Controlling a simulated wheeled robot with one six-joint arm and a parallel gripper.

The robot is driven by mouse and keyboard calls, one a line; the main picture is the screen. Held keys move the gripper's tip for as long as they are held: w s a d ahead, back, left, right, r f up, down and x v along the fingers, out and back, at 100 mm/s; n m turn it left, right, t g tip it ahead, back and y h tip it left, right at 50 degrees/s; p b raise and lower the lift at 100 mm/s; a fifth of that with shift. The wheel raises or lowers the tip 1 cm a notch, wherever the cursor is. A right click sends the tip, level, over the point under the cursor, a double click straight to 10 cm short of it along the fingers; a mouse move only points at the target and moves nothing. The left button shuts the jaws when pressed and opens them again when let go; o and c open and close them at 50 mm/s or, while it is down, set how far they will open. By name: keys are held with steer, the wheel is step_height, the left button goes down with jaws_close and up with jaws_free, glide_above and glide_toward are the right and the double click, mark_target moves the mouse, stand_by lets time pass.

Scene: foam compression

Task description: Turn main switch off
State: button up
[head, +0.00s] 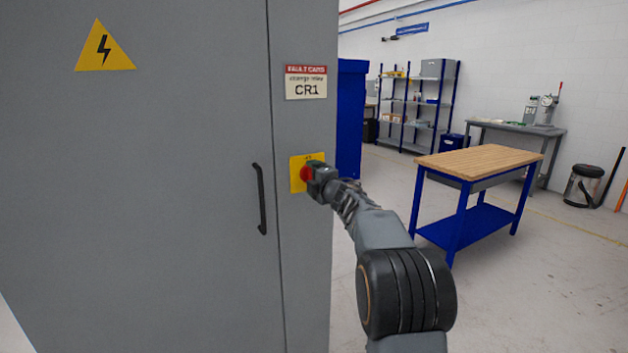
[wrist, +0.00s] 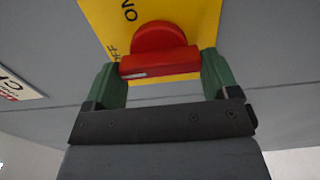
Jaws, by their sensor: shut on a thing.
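The main switch is a red rotary knob (wrist: 160,60) on a yellow plate (wrist: 105,20) marked ON and OFF. In the head view the knob (head: 306,174) and its plate (head: 296,185) sit on the right part of the grey cabinet front. My gripper (wrist: 162,75) is shut on the knob, with one green finger at each end of its raised red bar. In the wrist view the bar lies nearly level across the picture. In the head view my gripper (head: 318,182) partly covers the plate.
The grey cabinet (head: 150,200) fills the left, with a black door handle (head: 260,198), a warning triangle (head: 104,48) and a CR1 label (head: 306,82). A wood-topped blue table (head: 480,162), a shelf (head: 415,105) and a bin (head: 582,185) stand to the right. Open floor lies between.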

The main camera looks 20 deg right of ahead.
steer(key=o, duration=0.8)
steer(key=s+d+b, duration=0.1)
steer(key=s, duration=1.2)
steer(key=shift+s+d+b, duration=0.3)
steer(key=shift+s+b, duration=0.05)
steer(key=shift+b, duration=0.05)
